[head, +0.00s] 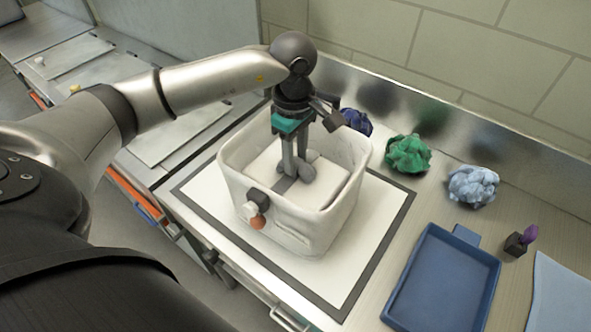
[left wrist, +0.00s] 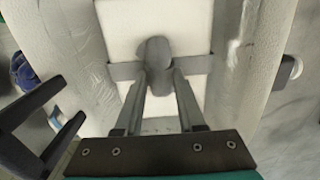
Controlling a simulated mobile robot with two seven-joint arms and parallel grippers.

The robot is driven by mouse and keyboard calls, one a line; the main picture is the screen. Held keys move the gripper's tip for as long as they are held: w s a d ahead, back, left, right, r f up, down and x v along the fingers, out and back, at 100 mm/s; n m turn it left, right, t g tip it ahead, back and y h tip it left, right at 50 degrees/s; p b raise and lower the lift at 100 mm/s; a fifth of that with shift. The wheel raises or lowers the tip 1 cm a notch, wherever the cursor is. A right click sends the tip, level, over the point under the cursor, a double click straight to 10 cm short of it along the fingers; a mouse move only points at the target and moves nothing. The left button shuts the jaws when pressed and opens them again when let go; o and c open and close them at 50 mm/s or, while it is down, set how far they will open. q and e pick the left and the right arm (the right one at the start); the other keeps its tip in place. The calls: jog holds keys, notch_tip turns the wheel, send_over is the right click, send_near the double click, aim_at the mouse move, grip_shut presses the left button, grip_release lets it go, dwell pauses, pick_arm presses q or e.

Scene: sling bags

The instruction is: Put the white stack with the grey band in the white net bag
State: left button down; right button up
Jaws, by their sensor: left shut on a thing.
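The white net bag (head: 325,222) stands open and upright like a tub on the counter. The white stack (head: 262,168) lies inside its walls, and also shows in the left wrist view (left wrist: 150,22) with the grey band (left wrist: 122,71) across it. My left gripper (head: 298,174) reaches straight down into the bag. Its fingers (left wrist: 158,78) are shut on the stack at a rounded grey part in the middle of the band. Whether the stack touches the bag's floor is hidden. My right gripper is not in view.
The bag stands on a white mat with a dark border (head: 384,247). Dark blue (head: 357,122), green (head: 408,154) and light blue (head: 473,186) crumpled cloths lie along the back. A blue tray (head: 442,283) and a small dark block (head: 515,245) lie to the right.

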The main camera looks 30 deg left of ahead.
pick_arm(q)
jog(key=shift+f, duration=2.2)
jog(key=shift+f, duration=0.1)
jog(key=c, duration=0.5)
grip_release()
jog(key=shift+f, duration=0.1)
notch_tip(320, 180, up, 12)
jog(key=shift+a+r, duration=0.1)
jog(key=shift+r, duration=0.05)
